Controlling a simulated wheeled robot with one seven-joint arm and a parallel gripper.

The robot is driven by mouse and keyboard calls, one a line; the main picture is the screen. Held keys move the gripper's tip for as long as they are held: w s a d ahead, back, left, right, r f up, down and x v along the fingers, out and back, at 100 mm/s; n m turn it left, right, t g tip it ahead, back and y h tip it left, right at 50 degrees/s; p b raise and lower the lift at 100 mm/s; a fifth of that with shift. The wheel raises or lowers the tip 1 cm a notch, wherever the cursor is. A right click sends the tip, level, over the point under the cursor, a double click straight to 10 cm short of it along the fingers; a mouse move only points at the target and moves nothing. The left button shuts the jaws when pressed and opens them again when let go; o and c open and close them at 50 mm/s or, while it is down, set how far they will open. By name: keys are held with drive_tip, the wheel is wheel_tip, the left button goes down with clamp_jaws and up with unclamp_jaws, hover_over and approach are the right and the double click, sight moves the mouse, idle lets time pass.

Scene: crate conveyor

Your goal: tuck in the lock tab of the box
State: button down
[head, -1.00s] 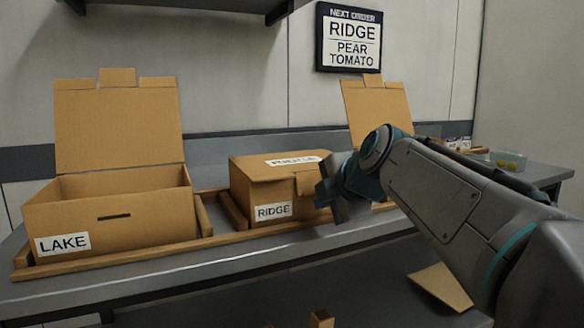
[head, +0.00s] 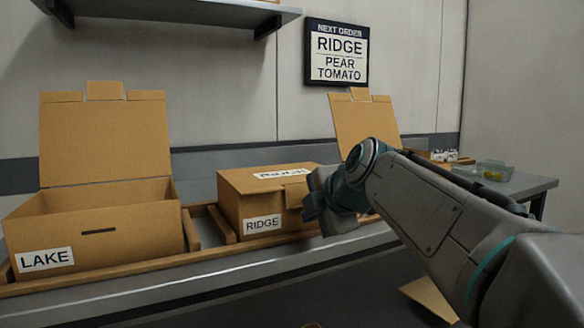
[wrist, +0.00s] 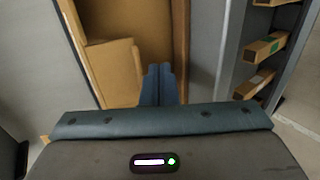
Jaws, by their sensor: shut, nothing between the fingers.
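The RIDGE box (head: 240,209) stands in the middle of the bench with its lid down. Its lock tab (head: 296,194) shows as a cardboard flap at the front right, partly hidden by my gripper. I cannot tell whether the tab is in its slot. My gripper (head: 318,212) is in front of the box's right end. In the wrist view its fingers (wrist: 158,84) are together and empty, over or beside brown cardboard. A loose-looking cardboard flap (wrist: 112,72) lies just left of the fingers there; contact is unclear.
The open LAKE box (head: 140,246) stands at left. Another open box, its lid (head: 360,126) raised, is behind my arm. A wooden rail (head: 205,258) runs along the bench front. A clear bowl (head: 495,170) sits at far right. The wrist view shows wooden pieces (wrist: 262,48) at right.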

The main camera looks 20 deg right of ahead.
idle(0.7)
drive_tip(key=shift+r+p, duration=0.45)
drive_tip(key=shift+r, duration=0.35)
